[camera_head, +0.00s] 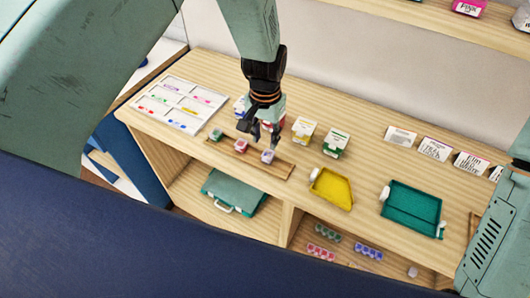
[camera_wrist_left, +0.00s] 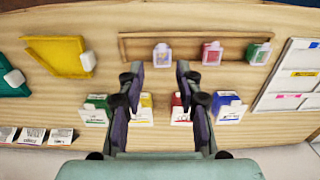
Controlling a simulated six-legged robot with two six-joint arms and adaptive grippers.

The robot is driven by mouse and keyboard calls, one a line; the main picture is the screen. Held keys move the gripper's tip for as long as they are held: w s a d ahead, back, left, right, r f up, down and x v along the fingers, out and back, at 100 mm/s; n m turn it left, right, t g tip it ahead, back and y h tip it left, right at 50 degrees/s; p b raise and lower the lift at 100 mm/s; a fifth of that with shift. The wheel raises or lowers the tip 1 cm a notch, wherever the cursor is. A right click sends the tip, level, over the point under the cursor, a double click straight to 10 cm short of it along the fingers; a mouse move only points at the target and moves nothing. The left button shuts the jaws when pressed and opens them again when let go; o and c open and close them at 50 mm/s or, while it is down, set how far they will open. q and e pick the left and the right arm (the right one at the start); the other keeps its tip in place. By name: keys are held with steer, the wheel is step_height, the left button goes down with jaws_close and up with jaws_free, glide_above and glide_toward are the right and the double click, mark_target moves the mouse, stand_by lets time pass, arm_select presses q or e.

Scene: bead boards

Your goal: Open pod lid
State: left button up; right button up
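A shallow wooden tray (camera_head: 222,152) near the table's front edge holds a green pod (camera_head: 217,134), a red pod (camera_head: 241,146) and a purple pod (camera_head: 268,156). My left gripper (camera_head: 262,138) points down just above and behind the purple pod, its fingers apart and empty. In the left wrist view the purple pod (camera_wrist_left: 162,55) shows beyond the gap between the open fingertips (camera_wrist_left: 160,76), apart from them. The red pod (camera_wrist_left: 211,53) and green pod (camera_wrist_left: 260,53) are to its right there. All three lids look shut, though they are small. My right gripper is not visible.
Several upright bead boxes stand behind the tray, including a yellow one (camera_head: 304,129) and a green one (camera_head: 336,142). A yellow dish (camera_head: 332,189) and a green dish (camera_head: 412,210) lie to the right. A white sectioned board (camera_head: 182,104) lies at left. A green case (camera_head: 234,190) sits below.

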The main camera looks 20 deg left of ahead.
mark_target(264, 160)
arm_select(q)
step_height(264, 160, down, 8)
steer(key=shift+a+r+p, duration=0.1)
steer(key=shift+r+p, duration=0.1)
steer(key=shift+p, duration=0.15)
steer(key=shift+a+f, duration=0.1)
steer(key=shift+a, duration=0.05)
steer(key=shift+w+a, duration=0.1)
steer(key=shift+d, duration=0.25)
steer(key=c, duration=0.6)
jaws_close()
steer(key=shift+a, duration=0.15)
